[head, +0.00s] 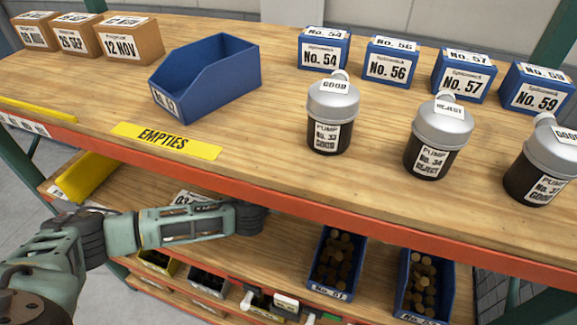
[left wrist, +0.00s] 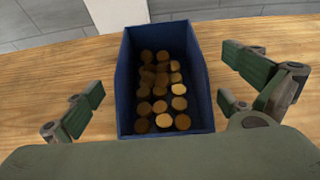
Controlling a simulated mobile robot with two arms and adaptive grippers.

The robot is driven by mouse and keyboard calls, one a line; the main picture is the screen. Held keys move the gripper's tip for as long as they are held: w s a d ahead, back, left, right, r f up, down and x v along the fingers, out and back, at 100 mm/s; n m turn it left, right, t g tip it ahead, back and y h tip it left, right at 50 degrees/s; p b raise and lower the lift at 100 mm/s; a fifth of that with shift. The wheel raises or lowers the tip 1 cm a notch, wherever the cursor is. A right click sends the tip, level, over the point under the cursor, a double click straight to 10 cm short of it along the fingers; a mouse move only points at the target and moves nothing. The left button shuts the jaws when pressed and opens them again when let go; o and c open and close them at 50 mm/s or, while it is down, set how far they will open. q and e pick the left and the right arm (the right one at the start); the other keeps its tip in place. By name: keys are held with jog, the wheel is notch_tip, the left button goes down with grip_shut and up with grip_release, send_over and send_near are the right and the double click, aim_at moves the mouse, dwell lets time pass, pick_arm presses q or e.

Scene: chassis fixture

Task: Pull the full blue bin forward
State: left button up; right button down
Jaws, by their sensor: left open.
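In the left wrist view a blue bin (left wrist: 126,95), full of brown round pieces, stands on the wooden shelf between the spread fingers of my left gripper (left wrist: 163,88). The fingers are open, one on each side, with visible gaps to its walls. In the head view my left arm reaches in over the lower shelf, and its gripper is hidden under the upper shelf. Two full blue bins show on the lower shelf: one (head: 314,262) and another (head: 402,285) to its right. I cannot tell which bin the wrist view shows. My right gripper is not in view.
The upper shelf's orange front edge (head: 300,210) overhangs my left arm. On top are an empty blue bin (head: 225,85), a yellow EMPTIES strip (head: 166,141), several grey-capped pumps (head: 333,112), small blue boxes (head: 391,65) and cardboard boxes (head: 130,40). A yellow bin (head: 88,178) sits at the lower left.

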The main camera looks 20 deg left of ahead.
pick_arm(q)
jog(key=x, duration=0.3)
jog(key=shift+w+f, duration=0.15)
jog(key=shift+w, duration=0.1)
jog(key=shift+w+f, duration=0.25)
jog(key=shift+w, duration=0.35)
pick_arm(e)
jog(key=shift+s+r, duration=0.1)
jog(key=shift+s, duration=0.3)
pick_arm(q)
jog(key=shift+s, duration=0.1)
jog(key=c, duration=1.6)
jog(key=shift+o, duration=0.2)
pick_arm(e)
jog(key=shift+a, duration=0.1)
pick_arm(q)
jog(key=shift+f, duration=0.1)
